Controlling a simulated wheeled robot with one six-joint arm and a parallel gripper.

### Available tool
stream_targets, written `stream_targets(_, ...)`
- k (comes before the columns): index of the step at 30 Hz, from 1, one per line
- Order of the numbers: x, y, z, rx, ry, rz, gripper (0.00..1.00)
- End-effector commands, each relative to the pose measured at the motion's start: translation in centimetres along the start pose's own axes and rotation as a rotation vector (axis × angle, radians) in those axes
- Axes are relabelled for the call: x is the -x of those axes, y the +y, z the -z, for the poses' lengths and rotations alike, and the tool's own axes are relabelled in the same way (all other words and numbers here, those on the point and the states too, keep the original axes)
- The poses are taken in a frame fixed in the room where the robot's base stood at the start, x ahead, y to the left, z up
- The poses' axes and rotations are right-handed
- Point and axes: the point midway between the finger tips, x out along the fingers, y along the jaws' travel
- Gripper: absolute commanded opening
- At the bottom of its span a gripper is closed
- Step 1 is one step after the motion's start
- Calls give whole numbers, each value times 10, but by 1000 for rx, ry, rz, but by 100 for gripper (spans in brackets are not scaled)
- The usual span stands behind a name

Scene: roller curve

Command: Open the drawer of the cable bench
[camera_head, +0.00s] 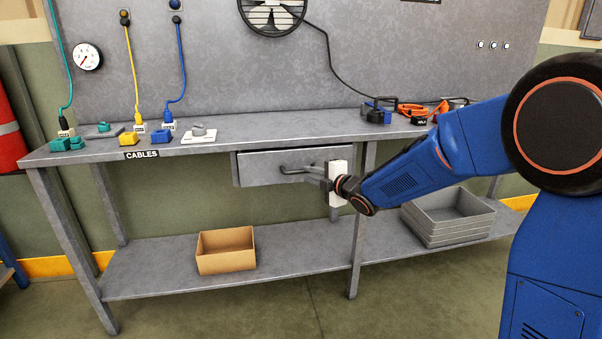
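The cable bench (255,140) is a grey metal table with a label reading CABLES on its front edge. Its drawer (262,173) hangs under the top, left of a middle leg. I cannot tell whether the drawer stands a little out. A dark bar handle (296,169) is on the drawer front. My gripper (321,178) is at the right end of the handle, its white body in front of the drawer's right side. It overlaps the handle's end in view; whether it touches or grips it is not clear. The finger gap is too small to see.
Plugs and coloured blocks (130,138) lie on the bench top at left, with cables up to the back panel. An orange cable (412,109) lies at right. A cardboard box (226,250) and stacked grey trays (447,215) stand on the lower shelf. The floor in front is clear.

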Motion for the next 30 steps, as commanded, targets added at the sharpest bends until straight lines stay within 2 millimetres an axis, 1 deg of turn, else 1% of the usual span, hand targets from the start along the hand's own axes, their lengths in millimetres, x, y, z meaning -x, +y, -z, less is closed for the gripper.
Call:
stream_targets(1,-10,-1,1,-1,2,2,20)
stream_targets(3,-21,0,0,0,1,1,20)
stream_targets(6,-35,-1,0,0,0,1,20)
stream_targets(10,-49,-1,0,0,0,2,20)
stream_targets(15,-58,0,0,-1,0,1,20)
stream_targets(24,-60,0,0,0,0,1,20)
stream_targets(25,-60,0,0,0,0,1,15)
stream_targets(27,-60,0,0,0,0,1,0)
stream_targets(30,-60,0,0,0,0,1,0)
